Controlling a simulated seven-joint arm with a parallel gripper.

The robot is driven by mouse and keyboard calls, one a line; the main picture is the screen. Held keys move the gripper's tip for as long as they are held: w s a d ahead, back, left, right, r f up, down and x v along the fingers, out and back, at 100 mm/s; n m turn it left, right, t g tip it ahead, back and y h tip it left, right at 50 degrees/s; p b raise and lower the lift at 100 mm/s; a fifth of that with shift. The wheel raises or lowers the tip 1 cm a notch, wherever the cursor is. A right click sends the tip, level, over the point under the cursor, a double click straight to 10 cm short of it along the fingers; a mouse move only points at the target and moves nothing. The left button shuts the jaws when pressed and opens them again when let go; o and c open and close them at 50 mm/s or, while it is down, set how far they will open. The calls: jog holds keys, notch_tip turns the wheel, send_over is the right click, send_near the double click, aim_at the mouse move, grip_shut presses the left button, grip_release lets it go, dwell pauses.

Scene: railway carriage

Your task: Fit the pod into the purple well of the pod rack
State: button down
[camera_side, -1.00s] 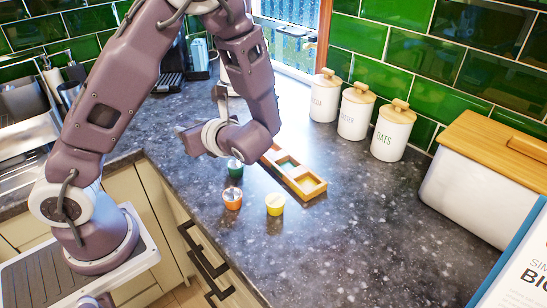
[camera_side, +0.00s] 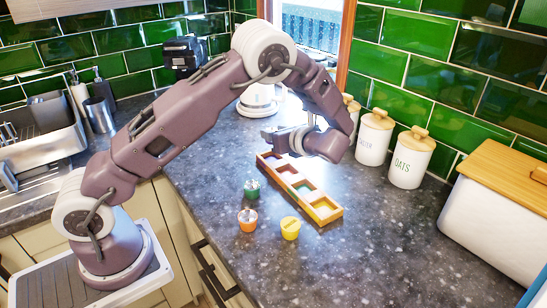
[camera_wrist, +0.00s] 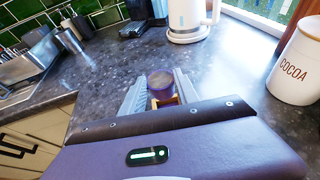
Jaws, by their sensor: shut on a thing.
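In the wrist view my gripper (camera_wrist: 160,92) is shut on a purple pod (camera_wrist: 160,80), which sits between the two grey fingers. In the side view my gripper (camera_side: 270,134) is at the far end of the wooden pod rack (camera_side: 330,215), and the pod cannot be made out there. The rack is a row of square wells, with a green one and a yellow-orange one toward the near end. A small piece of the rack also shows just below the pod in the wrist view (camera_wrist: 167,101). I cannot tell the pod's height over the rack. The purple well is not clearly visible.
A green pod (camera_side: 251,190), an orange pod (camera_side: 247,220) and a yellow pod (camera_side: 290,228) stand left of the rack. White canisters (camera_side: 407,160) line the tiled wall at right. A white kettle (camera_wrist: 188,18) stands beyond the gripper.

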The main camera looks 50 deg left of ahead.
notch_tip(320, 180, down, 6)
jog(key=shift+f, duration=0.2)
jog(key=c, duration=0.9)
grip_release()
jog(key=shift+f, duration=0.1)
